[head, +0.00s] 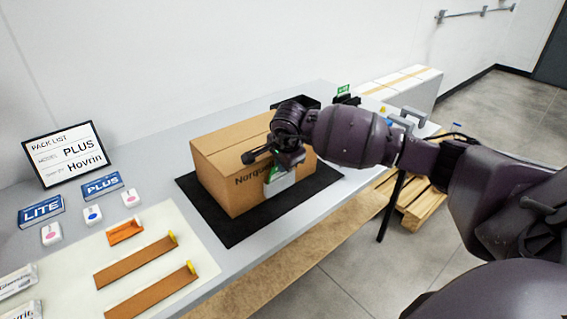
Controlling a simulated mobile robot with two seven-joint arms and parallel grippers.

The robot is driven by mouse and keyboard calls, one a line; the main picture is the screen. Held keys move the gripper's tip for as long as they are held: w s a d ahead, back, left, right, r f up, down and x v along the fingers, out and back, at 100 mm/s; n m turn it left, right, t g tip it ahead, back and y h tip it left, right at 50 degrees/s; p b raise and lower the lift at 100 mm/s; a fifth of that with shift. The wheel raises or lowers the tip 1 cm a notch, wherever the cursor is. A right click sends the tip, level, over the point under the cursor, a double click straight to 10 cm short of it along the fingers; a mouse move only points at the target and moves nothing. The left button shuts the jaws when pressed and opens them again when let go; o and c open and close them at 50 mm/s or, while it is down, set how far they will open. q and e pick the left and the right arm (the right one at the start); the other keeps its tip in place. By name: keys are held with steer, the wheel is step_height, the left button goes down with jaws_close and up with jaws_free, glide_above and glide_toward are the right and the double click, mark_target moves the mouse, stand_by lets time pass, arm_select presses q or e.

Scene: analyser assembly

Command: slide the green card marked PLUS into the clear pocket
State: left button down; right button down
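The cardboard box (225,180) stands closed on a black mat, with dark lettering that starts "Norqu" on its front side. A small green and white piece (280,182) shows upright at that front side, right of the lettering. It looks like the green card at the clear pocket, but I cannot read PLUS on it or make out the pocket's edges. My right gripper (277,163) is right above and against this piece and hides its top. I cannot see whether its fingers are closed on the card. My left gripper is out of view.
The black mat (222,228) lies on a long grey table. At the left are a PACK LIST sign (66,155), LITE (41,211) and PLUS (102,185) boxes, and a pale mat with brown trays (135,261). A black bin (294,102) stands behind the box.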

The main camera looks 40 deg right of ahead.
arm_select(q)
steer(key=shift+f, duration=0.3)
arm_select(e)
steer(key=shift+w+f, duration=0.1)
steer(key=shift+f, duration=0.25)
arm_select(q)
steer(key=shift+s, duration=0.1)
arm_select(e)
steer(key=c, duration=1.3)
jaws_free()
steer(key=shift+o, duration=0.2)
steer(key=shift+r, duration=0.1)
